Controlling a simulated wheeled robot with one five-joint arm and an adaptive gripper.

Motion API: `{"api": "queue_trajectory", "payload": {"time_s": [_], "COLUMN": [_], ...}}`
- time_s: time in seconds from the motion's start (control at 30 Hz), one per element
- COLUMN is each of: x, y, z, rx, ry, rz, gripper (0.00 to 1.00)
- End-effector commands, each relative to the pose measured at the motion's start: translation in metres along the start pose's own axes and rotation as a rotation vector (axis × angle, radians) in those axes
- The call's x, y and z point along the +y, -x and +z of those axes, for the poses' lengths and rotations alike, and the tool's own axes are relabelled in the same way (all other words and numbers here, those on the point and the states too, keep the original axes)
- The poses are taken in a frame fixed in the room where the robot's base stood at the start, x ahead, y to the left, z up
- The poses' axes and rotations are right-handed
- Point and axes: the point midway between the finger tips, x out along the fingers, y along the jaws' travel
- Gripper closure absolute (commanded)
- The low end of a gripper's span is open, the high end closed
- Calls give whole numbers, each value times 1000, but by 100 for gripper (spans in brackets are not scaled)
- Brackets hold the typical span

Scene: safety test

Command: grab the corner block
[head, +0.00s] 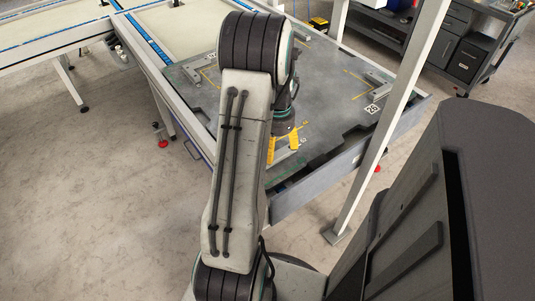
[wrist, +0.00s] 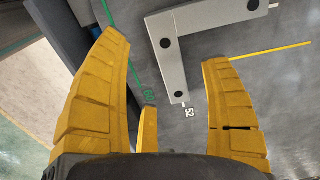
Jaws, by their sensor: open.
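The corner block is a light grey L-shaped piece with dark round holes, lying flat on a dark grey board. In the wrist view the corner block (wrist: 176,62) lies ahead of and between my yellow fingers, one leg pointing back toward the palm. My gripper (wrist: 167,52) is open and empty, with no finger clearly touching the block. In the head view my gripper (head: 282,146) points down over the near part of the board (head: 330,125). The block beside it is mostly hidden there by the fingers and arm.
Similar grey pieces lie at the board's back left (head: 193,72) and right (head: 379,77). A white post (head: 385,120) stands close in front of the board's right side. The board's near edge has a grey raised rail (head: 315,185). The middle of the board is clear.

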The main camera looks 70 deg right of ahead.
Motion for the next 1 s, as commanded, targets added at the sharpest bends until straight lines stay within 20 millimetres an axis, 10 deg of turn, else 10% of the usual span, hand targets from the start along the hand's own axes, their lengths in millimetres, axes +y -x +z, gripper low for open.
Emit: {"api": "queue_trajectory", "payload": {"time_s": [0.5,1.0], "x": [-3,-3], "y": [-52,-56], "z": [5,4], "rx": [-2,-1], "ry": [3,3], "rz": [1,1], "gripper": [27,36]}}
